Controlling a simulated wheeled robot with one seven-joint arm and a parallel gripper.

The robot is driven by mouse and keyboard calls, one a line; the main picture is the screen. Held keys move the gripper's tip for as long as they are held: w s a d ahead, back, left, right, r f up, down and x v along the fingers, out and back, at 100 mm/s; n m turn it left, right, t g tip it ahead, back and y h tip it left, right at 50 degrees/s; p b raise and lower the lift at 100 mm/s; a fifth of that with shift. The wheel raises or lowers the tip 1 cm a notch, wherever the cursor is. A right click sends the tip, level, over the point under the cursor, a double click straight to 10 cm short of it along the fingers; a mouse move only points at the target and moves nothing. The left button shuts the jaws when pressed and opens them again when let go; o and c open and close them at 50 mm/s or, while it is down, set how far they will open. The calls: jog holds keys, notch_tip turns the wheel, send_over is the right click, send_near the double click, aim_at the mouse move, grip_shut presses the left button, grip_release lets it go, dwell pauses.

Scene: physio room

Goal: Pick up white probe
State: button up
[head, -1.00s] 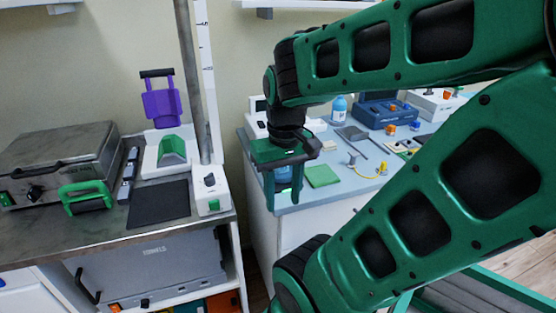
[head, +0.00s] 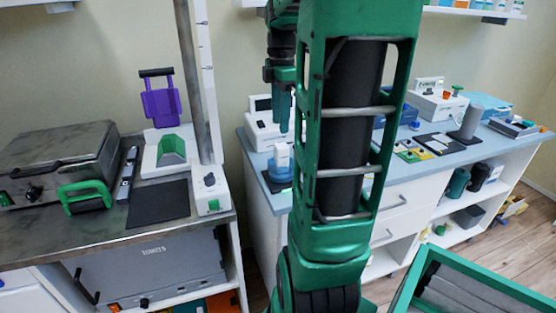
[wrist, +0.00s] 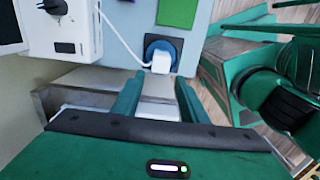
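The white probe (wrist: 161,62) is a small white piece with a white cable, seen in the wrist view against a round blue holder (wrist: 153,45) on a dark square pad. The cable runs to a white device (wrist: 75,25). In the head view my gripper (head: 284,128) hangs above the holder.
A green pad (wrist: 177,12) lies beside the holder. The blue-topped bench (head: 258,185) carries several devices farther right, partly hidden by my arm. A metal side table (head: 40,235) with a tall post stands left.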

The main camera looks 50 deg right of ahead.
aim_at(282, 145)
notch_tip(282, 145, down, 5)
jog(key=shift+f, duration=0.1)
jog(key=shift+s+d+f, duration=0.15)
jog(key=shift+f, duration=2.4)
jog(key=c, duration=0.9)
jog(key=shift+r, duration=0.1)
